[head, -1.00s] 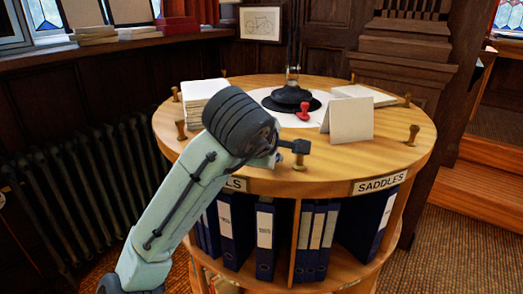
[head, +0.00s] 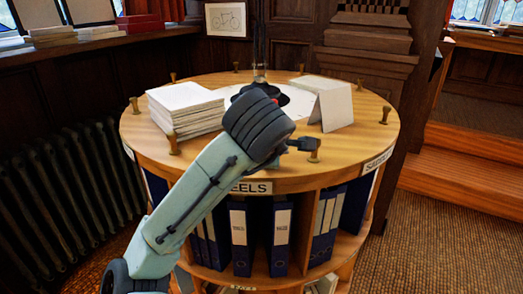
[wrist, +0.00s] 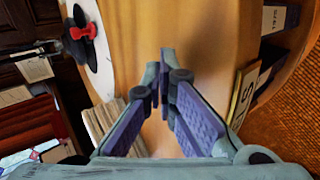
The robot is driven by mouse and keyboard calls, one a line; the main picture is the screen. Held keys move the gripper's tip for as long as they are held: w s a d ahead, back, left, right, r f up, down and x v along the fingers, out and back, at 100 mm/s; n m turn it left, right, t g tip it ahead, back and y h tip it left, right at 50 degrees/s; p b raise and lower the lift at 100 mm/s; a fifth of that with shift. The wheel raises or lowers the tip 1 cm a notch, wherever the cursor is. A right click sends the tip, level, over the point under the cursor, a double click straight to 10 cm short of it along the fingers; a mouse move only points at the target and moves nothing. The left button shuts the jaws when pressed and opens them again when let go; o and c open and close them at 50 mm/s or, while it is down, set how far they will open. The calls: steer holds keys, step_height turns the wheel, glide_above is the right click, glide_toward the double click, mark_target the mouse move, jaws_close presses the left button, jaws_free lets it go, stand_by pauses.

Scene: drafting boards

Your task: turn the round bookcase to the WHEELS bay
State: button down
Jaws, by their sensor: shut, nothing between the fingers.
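The round wooden bookcase (head: 350,135) stands in front of me, its top rim ringed with upright brass pegs. The WHEELS label (head: 250,187) is on the front rim, its left part hidden behind my arm; its end also shows in the wrist view (wrist: 243,95). The SADDLES label (head: 377,161) is round at the right side. My gripper (head: 306,146) is shut and empty, low over the front of the top, beside a brass peg (head: 314,154). I cannot tell whether they touch. In the wrist view my gripper's fingers (wrist: 165,85) meet above bare wood.
Blue binders (head: 280,235) fill the bays below. A radiator (head: 65,195) stands left; wooden steps (head: 465,165) are right.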

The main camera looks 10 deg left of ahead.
steer(key=d+p, duration=0.1)
steer(key=d, duration=0.1)
steer(key=w+d+p, duration=0.1)
steer(key=d, duration=0.1)
steer(key=shift+w+d+r, duration=0.15)
steer(key=shift+r, duration=0.05)
steer(key=shift+w+d+f+n+y+p, duration=0.2)
steer(key=shift+d+n+y+p, duration=0.15)
steer(key=shift+d, duration=0.35)
